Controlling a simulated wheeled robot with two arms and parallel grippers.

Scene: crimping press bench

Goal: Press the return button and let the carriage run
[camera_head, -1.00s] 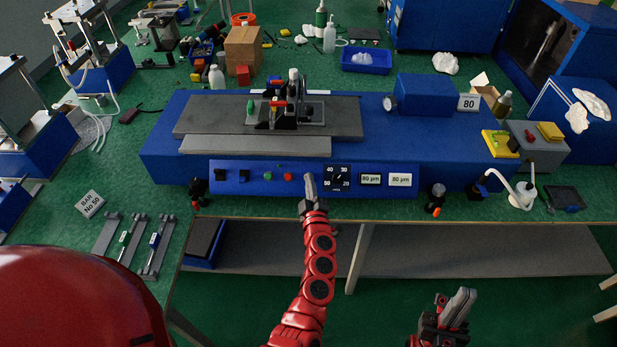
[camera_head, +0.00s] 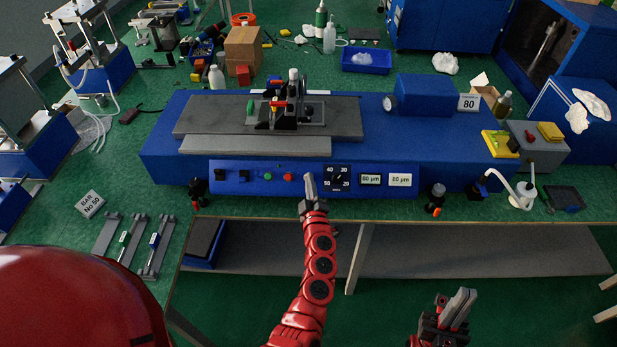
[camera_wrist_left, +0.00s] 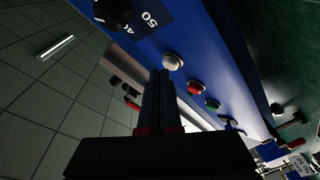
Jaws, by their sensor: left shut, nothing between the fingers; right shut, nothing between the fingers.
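The long blue press machine (camera_head: 165,155) stands on the green bench. Its front panel carries a green button (camera_head: 267,175), a red button (camera_head: 288,177) and a dial (camera_head: 337,178). In the left wrist view a white button (camera_wrist_left: 172,61) sits beside the red button (camera_wrist_left: 195,88) and green button (camera_wrist_left: 213,104). My left gripper (camera_head: 309,178) is shut and empty, its tips at the panel right of the red button, hiding the white button in the head view. Whether they touch it I cannot tell. The dark carriage (camera_head: 290,112) sits on the machine's top. My right gripper (camera_head: 462,305) is shut and empty, low before the bench.
Two displays (camera_head: 370,179) are right of the dial. A black knob (camera_head: 197,187) and a dark-and-orange fitting (camera_head: 436,197) stand near the panel's ends. A white hose piece (camera_head: 522,196) lies right. Bars (camera_head: 130,240) lie at the left front. Floor space before the bench is open.

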